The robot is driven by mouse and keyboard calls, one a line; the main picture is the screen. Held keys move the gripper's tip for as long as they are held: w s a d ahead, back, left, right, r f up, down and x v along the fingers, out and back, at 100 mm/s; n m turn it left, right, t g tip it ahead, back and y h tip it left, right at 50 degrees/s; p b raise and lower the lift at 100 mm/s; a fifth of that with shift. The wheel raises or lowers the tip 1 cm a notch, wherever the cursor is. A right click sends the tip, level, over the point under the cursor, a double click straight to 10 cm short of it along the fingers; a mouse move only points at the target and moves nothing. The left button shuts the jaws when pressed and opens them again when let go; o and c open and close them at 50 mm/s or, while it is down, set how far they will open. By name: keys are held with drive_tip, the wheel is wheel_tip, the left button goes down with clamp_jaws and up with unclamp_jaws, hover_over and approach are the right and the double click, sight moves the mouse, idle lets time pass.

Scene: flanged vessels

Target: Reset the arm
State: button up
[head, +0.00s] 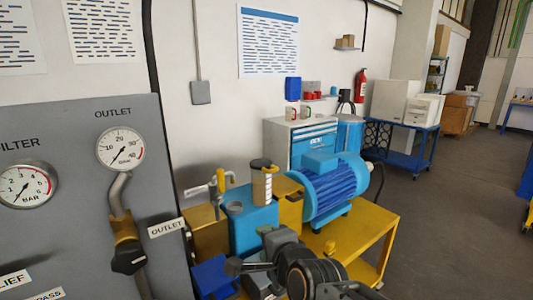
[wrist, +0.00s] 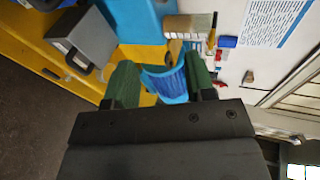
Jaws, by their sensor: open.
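My gripper (wrist: 160,82) shows in the wrist view with its two green fingers apart and nothing held between them. Beyond the gap is a blue finned part (wrist: 166,86), apparently the motor. In the head view my dark arm (head: 312,274) is folded at the bottom centre, in front of the yellow bench. Its lower part is cut off by the frame edge. I cannot clearly make out the fingertips in the head view.
A blue motor (head: 336,188) and a blue tank (head: 252,228) stand on a yellow bench (head: 372,232) close to my arm. A grey gauge panel (head: 75,235) with a pipe and valve (head: 127,250) is at left. Open floor (head: 450,190) lies to the right.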

drive_tip(key=s+d+f+n+g+h+p, duration=0.2)
drive_tip(key=s+d+n+g+h, duration=0.1)
drive_tip(key=d, duration=0.5)
drive_tip(key=s+d+f+n+g+h+p, duration=0.3)
drive_tip(key=s+d+n+g, duration=0.2)
drive_tip(key=n, duration=0.5)
drive_tip(key=shift+s+d+g+p, duration=0.4)
drive_tip(key=shift+s+d, duration=0.75)
drive_tip(key=shift+d, duration=0.45)
drive_tip(key=shift+c, duration=0.2)
